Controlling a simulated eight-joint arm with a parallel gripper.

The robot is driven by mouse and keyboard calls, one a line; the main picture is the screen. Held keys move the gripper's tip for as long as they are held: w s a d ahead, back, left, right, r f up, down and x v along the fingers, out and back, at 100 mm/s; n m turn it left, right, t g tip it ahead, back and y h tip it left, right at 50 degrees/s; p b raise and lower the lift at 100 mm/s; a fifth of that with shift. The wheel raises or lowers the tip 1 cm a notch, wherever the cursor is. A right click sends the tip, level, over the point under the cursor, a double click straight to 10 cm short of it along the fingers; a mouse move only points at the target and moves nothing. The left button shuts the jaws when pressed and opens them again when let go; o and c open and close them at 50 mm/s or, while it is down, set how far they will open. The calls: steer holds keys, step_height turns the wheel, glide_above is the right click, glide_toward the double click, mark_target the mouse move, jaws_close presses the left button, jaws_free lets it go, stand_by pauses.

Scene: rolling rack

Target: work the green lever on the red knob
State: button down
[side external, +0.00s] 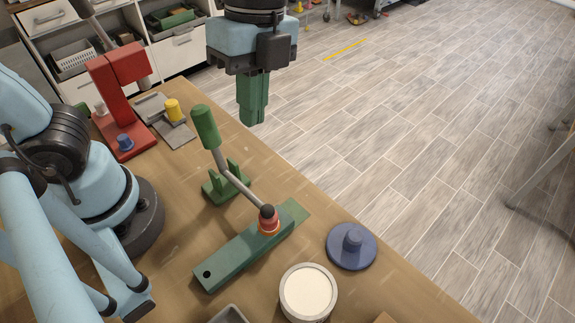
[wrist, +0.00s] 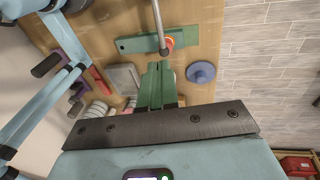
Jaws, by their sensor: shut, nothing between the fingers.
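The lever has a thick green handle (side external: 206,126) and a grey rod that slants down past a green bracket (side external: 226,182). The rod's dark ball end is at the red knob (side external: 269,225), which sits on a long green base plate (side external: 235,258). The wrist view shows the red knob (wrist: 168,44), the rod (wrist: 158,18) and the plate (wrist: 135,45). My gripper (side external: 252,122) points down with its green fingers together and empty. It is apart from the handle, up and to its right in the side view. The fingers (wrist: 158,66) also show in the wrist view.
A blue disc with a peg (side external: 351,247) and a round white-topped container (side external: 307,292) stand right of the plate. A red press-like stand (side external: 118,95) and a grey fixture with a yellow knob (side external: 174,111) are at the back left. The wooden table (side external: 165,215) has bare room between.

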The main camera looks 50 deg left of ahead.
mark_target(252, 195)
steer(key=x, duration=1.3)
steer(key=shift+d+f, duration=0.15)
steer(key=shift+f, duration=0.4)
steer(key=shift+r, duration=0.1)
steer(key=v, duration=1.4)
steer(key=w+a+f+n+t, duration=0.2)
steer(key=w+a+n+t, duration=0.1)
steer(key=a+n, duration=0.4)
steer(key=w+a+f+n+t+y, duration=0.1)
steer(key=w+a+f+n+t, duration=0.2)
steer(key=a+n+t, duration=0.3)
steer(key=n, duration=0.5)
steer(key=shift+w+a+f+t, duration=0.3)
steer(key=shift+a+f, duration=0.05)
